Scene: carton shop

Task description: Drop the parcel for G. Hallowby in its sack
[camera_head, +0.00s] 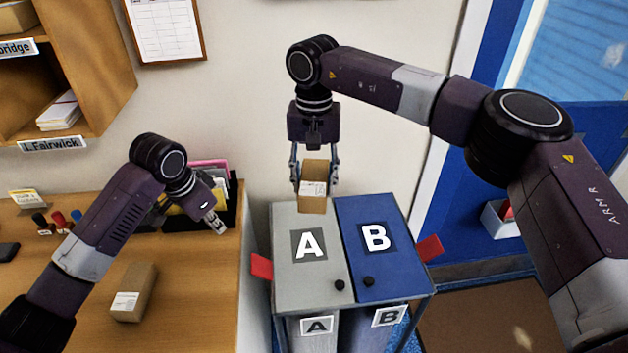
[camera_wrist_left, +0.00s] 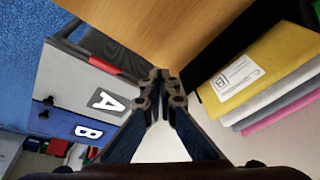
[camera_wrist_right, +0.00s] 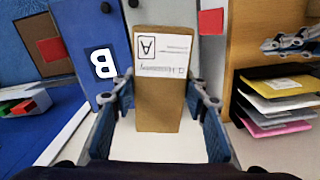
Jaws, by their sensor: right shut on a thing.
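My right gripper (camera_head: 315,180) is shut on a small brown parcel (camera_head: 313,202), held upright above the back of the grey lid A. In the right wrist view the parcel (camera_wrist_right: 160,105) carries a white label, upside down, with a large A and a name that looks like G. Hallowby. The grey lid A (camera_head: 290,285) and the blue lid B (camera_head: 390,280) lie closed on the stand. Below them hang sack A (camera_head: 318,342) and sack B (camera_head: 372,325), their insides hidden. My left gripper (camera_head: 218,225) is shut and empty over the desk by the file rack.
Another brown parcel (camera_head: 135,290) lies on the desk (camera_head: 195,300). A black rack of coloured folders (camera_head: 212,178) stands at its back. Red tabs (camera_head: 262,266) stick out at the stand's sides. Pigeonholes (camera_head: 95,70) are at upper left, a blue door at right.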

